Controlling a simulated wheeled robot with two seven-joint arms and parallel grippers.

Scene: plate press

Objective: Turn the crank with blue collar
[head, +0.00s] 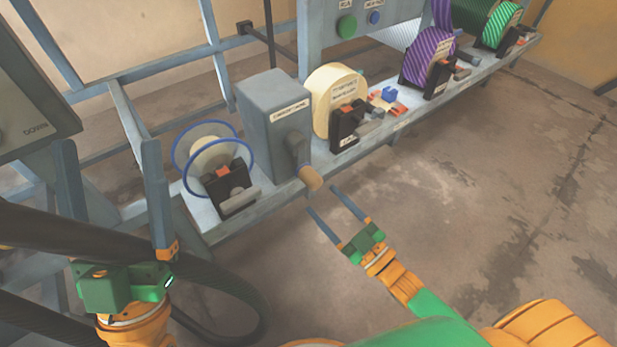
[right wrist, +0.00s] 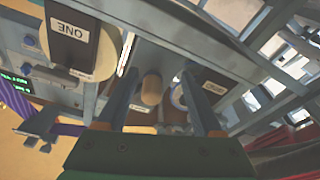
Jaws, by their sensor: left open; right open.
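A grey crank arm (head: 299,158) with a tan knob (head: 311,178) sticks out from the front of a grey labelled box (head: 275,110) on the bench. I cannot make out a blue collar on it. My right gripper (head: 322,198) is open and empty, just in front of and below the knob, apart from it. In the right wrist view the knob (right wrist: 152,88) appears between the two spread fingers (right wrist: 156,76), beyond them.
A blue-rimmed reel (head: 247,160) stands left of the crank box. A cream reel (head: 322,85) with a black block stands right of it. Purple (head: 425,55) and green (head: 495,28) reels are further along. Blue-grey frame posts rise at left. The floor at right is clear.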

